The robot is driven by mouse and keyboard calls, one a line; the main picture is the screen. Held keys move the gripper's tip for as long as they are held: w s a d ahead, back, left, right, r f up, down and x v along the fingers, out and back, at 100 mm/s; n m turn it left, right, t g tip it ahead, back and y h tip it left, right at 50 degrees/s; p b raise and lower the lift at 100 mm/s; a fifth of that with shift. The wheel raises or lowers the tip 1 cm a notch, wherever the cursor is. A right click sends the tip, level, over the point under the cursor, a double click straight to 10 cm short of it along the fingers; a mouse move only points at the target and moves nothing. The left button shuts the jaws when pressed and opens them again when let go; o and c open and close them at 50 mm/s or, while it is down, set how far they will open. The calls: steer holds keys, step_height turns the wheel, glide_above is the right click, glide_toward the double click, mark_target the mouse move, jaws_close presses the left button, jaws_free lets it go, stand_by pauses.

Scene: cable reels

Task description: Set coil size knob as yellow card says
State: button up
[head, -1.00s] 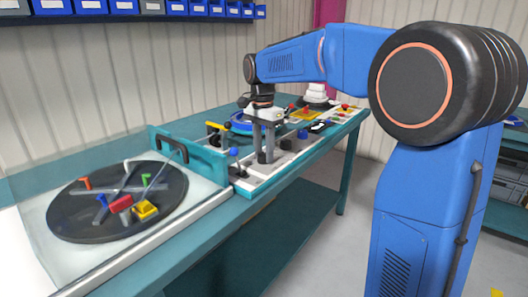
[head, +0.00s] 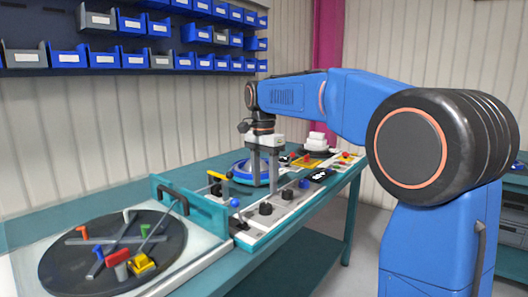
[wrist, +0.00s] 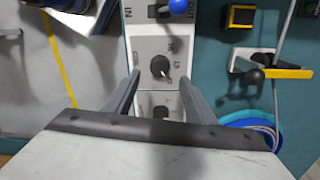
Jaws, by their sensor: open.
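My gripper (head: 265,188) points down above the control strip, open and empty. In the wrist view its fingers (wrist: 160,78) stand on either side of a dark round knob (wrist: 160,67) with a pale pointer mark, apart from it. Letters are printed around this knob, but too small to read surely. A second dark knob (wrist: 160,112) lies nearer the gripper body. Two dark knobs also show in the head view, a near one (head: 265,208) and a farther one (head: 287,195). A yellow patch (head: 316,163) lies farther along the bench; I cannot tell whether it is the card, nor read it.
A blue-tipped lever (wrist: 178,6) stands beyond the knob. A yellow-and-black arm (wrist: 275,72) and blue cable coil (wrist: 255,128) are to the right. In the head view, a dark turntable (head: 112,255) with coloured pegs sits left under a clear cover. Blue bins line the wall.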

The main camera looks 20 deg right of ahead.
step_height(320, 180, up, 10)
steer(key=shift+w, duration=0.15)
stand_by(0.4)
steer(key=s+d+f+n+t, duration=0.1)
steer(key=s+d+f+n, duration=0.15)
steer(key=s, duration=0.35)
steer(key=s+d+f+n+t, duration=0.1)
steer(key=s+f+n, duration=0.1)
steer(key=s+f, duration=0.3)
steer(key=s+d+f+n+t, duration=0.1)
steer(key=s+f+n, duration=0.1)
steer(key=s, duration=0.5)
steer(key=s+d+f+n+t, duration=0.2)
steer(key=s+f+n, duration=0.4)
steer(key=s+f, duration=1)
step_height(320, 180, down, 2)
steer(key=shift+s+d+f, duration=0.15)
steer(key=shift+d+f, duration=0.1)
steer(key=shift+d, duration=0.15)
